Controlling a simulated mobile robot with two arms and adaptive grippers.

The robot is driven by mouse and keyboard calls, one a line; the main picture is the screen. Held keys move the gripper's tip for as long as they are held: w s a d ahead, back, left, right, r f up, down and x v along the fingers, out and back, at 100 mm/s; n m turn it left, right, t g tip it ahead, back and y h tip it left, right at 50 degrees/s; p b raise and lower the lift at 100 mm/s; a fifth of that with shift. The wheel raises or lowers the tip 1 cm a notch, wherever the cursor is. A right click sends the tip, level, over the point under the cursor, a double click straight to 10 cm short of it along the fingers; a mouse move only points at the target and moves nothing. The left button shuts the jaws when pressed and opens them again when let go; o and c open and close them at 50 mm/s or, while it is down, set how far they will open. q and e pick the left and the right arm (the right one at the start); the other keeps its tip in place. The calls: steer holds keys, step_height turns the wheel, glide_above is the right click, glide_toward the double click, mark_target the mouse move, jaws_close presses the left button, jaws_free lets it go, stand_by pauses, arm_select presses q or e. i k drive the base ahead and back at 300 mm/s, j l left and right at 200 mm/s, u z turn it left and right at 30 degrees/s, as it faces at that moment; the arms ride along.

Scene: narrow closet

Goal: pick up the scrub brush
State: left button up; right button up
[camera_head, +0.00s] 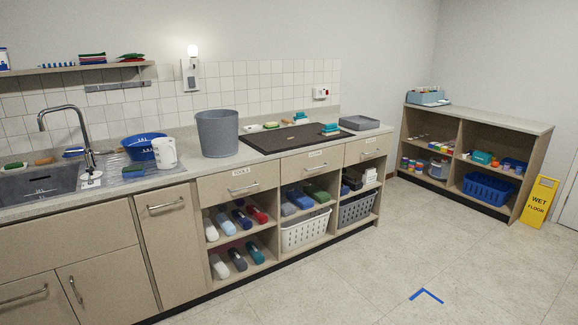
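No gripper of mine shows in the head view. I cannot single out the scrub brush for certain at this size. Small brush-like or sponge-like items lie in two places. A green-and-tan item (15,165) and a brown item (45,160) lie on the ledge behind the sink at the left. A green-topped item (271,125) lies by the tiled wall behind the dark mat (293,138), near a teal-and-white stack (301,117). Another teal stack (330,129) sits on the mat's far right part.
The long counter (262,158) holds a grey bucket (217,133), white jug (164,153), blue basin (143,146) and grey tray (360,123). Bottles and baskets fill the shelves below. A yellow wet-floor sign (540,201) stands by the right shelf unit (480,115).

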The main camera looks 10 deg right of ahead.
mark_target(330, 129)
steer(key=i+l+z, duration=0.25)
steer(key=i, duration=1)
steer(key=i+l+z, duration=0.1)
steer(key=i+z, duration=0.2)
steer(key=i, duration=0.9)
